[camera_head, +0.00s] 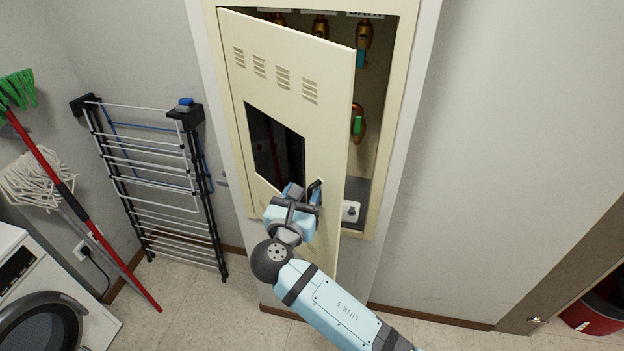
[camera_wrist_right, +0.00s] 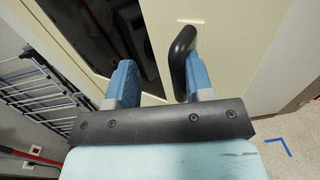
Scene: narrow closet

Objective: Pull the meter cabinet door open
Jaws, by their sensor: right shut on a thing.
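The cream meter cabinet door (camera_head: 325,110) stands partly open, hinged on its left, its right edge swung out from the cabinet frame (camera_head: 393,110). It has vent slots and a dark window. The black door handle (camera_head: 315,188) is near the door's right edge; it also shows in the right wrist view (camera_wrist_right: 181,58). My right gripper (camera_head: 303,192) is at the handle, shut on it. In the right wrist view, the handle lies between the blue fingers (camera_wrist_right: 161,82), close against the right one. My left gripper is in neither view.
Brass valves (camera_head: 363,38) and a pipe show inside the cabinet. A folded drying rack (camera_head: 150,180), a mop, a broom (camera_head: 80,205) and a washing machine (camera_head: 45,310) stand at left. Bare wall (camera_head: 510,150) lies right; a red bin (camera_head: 598,315) sits lower right.

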